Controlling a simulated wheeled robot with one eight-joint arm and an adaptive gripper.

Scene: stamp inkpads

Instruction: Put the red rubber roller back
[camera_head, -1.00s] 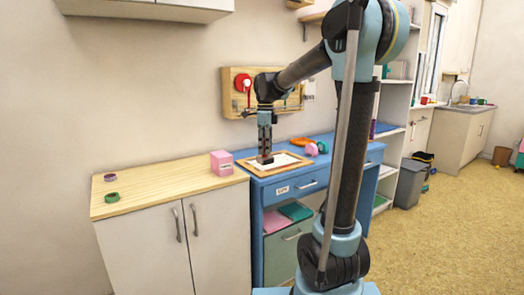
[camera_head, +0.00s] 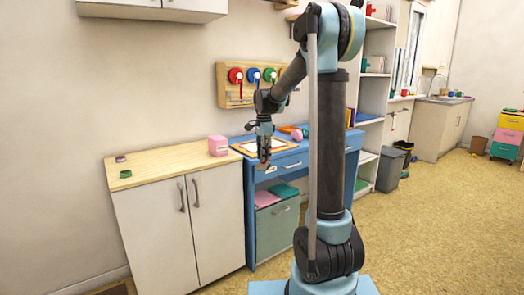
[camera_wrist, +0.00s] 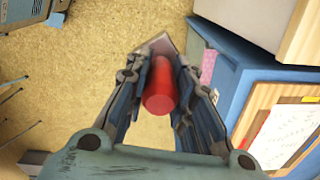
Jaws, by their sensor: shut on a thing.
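My gripper (camera_head: 264,160) is in front of the blue desk (camera_head: 292,166), with its fingers pointing down. In the wrist view my gripper (camera_wrist: 160,62) is shut on the red rubber roller (camera_wrist: 160,88), a red cylinder between the two fingers. A grey metal-looking part shows just beyond the roller's far end. The roller is too small and hidden to make out in the head view. A wooden wall rack (camera_head: 224,98) carries round red, blue and green pieces; my arm hides its right part.
A framed white sheet (camera_head: 248,150) lies on the desk, and it also shows in the wrist view (camera_wrist: 285,130). The floor (camera_head: 420,235) in front is open.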

